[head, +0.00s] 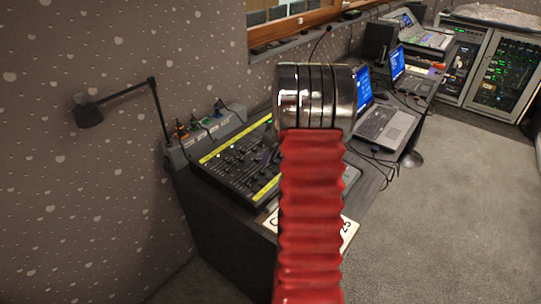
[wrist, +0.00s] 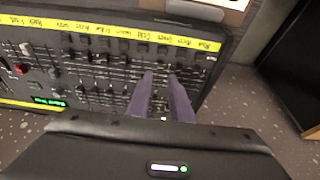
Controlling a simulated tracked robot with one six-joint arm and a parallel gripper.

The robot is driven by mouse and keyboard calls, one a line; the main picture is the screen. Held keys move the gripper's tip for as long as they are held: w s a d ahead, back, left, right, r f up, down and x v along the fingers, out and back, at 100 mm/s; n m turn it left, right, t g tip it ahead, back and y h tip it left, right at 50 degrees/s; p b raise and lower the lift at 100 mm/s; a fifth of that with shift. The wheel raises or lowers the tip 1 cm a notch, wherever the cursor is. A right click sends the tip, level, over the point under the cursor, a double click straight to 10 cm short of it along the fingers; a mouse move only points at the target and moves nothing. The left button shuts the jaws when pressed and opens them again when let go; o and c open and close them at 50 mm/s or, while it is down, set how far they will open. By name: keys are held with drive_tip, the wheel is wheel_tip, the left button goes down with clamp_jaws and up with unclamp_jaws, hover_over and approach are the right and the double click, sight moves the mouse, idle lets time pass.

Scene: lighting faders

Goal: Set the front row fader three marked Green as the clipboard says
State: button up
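The lighting desk (head: 222,166) is a dark board of faders between yellow label strips. In the wrist view, the desk (wrist: 232,62) has rows of dark fader caps and a handwritten yellow strip (wrist: 110,32) along the top; the writing is too small for me to pick out Green surely. My gripper (wrist: 160,75) has two purple fingers, apart with nothing seen between them. They reach over the right part of the fader rows; I cannot tell whether they touch a cap. A white sheet (head: 349,233), perhaps the clipboard, is partly hidden behind my red arm.
A lamp (head: 90,112) on a bent arm stands at the desk's left end. Laptops (head: 385,125) and cables lie beyond the desk. A small green display (wrist: 48,101) and a red-capped control (wrist: 22,68) are on the desk's left side. Carpet is clear at right.

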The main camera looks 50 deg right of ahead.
sight(262, 171)
drive_tip(key=shift+x, duration=3.7)
drive_tip(key=shift+c, duration=0.7)
drive_tip(key=c, duration=0.4)
drive_tip(key=shift+o, duration=0.2)
drive_tip(key=shift+w, duration=0.15)
drive_tip(key=shift+w+a+r, duration=0.1)
drive_tip(key=shift+w+a, duration=0.05)
drive_tip(key=shift+w, duration=1.2)
drive_tip(key=o, duration=0.5)
drive_tip(key=shift+c, duration=0.2)
